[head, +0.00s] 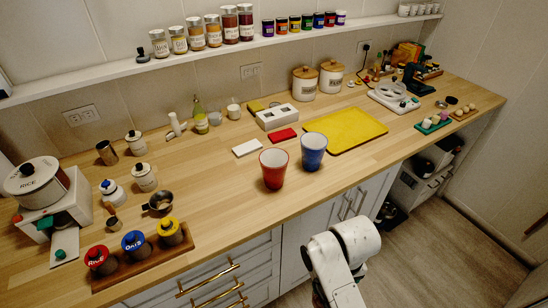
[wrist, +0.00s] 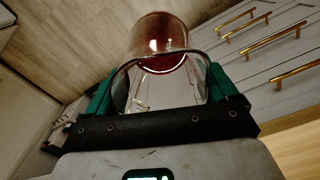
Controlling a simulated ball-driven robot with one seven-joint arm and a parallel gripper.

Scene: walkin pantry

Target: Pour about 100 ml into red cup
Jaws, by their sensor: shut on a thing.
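The red cup (head: 273,168) stands upright near the counter's front edge. The blue cup (head: 313,150) stands just to its right. My gripper (wrist: 160,80) shows in the wrist view, with its green fingers shut on a clear container (wrist: 158,30). Something reddish shows in the container's far part; I cannot tell its amount. In the head view my arm is at the bottom, in front of the drawers, and the gripper and held container are out of frame. The inside of the red cup is only partly seen.
A yellow tray (head: 345,128) lies right of the cups; white (head: 247,148) and red (head: 284,135) slabs lie behind them. A wooden rack (head: 140,262) with lidded canisters is front left. A jar shelf (head: 180,58) runs above.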

